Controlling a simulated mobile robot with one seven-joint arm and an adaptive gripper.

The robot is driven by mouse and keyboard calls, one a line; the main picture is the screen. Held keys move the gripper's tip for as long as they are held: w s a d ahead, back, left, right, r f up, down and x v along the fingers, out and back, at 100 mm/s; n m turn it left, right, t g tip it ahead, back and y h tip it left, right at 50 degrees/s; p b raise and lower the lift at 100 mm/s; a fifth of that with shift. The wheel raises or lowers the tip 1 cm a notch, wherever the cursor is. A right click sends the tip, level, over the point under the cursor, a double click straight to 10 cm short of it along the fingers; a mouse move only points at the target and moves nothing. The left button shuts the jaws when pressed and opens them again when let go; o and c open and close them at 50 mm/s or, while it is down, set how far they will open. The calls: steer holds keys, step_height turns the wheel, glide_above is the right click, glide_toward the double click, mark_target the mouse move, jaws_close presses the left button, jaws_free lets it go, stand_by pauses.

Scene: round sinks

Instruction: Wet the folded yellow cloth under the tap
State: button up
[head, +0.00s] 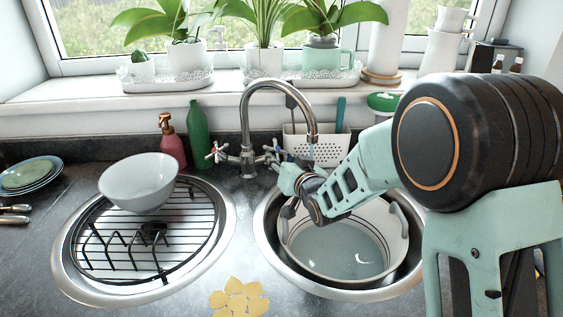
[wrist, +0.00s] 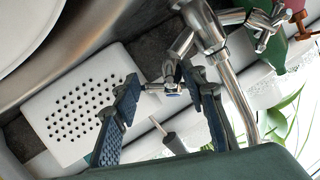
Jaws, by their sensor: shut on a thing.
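A flat yellow thing with a lobed outline (head: 239,298) lies on the counter in front, between the two sinks; I cannot tell whether it is the folded cloth. The chrome tap (head: 247,130) arches over the right sink, and a thin pale streak under its spout looks like water. My gripper (head: 291,177) is at the tap's right cross handle. In the wrist view the fingers (wrist: 165,84) are shut on this tap handle (wrist: 172,88), one on each side. The tap's left handle (head: 216,152) is free.
A white tub (head: 297,250) with water stands in the right sink. A rack (head: 120,262) and white bowl (head: 138,183) occupy the left sink. Red (head: 171,147) and green bottles (head: 197,133) and a white caddy (head: 325,152) stand behind.

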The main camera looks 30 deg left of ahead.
steer(key=o, duration=1.2)
steer(key=shift+c, duration=0.2)
steer(key=v, duration=1.2)
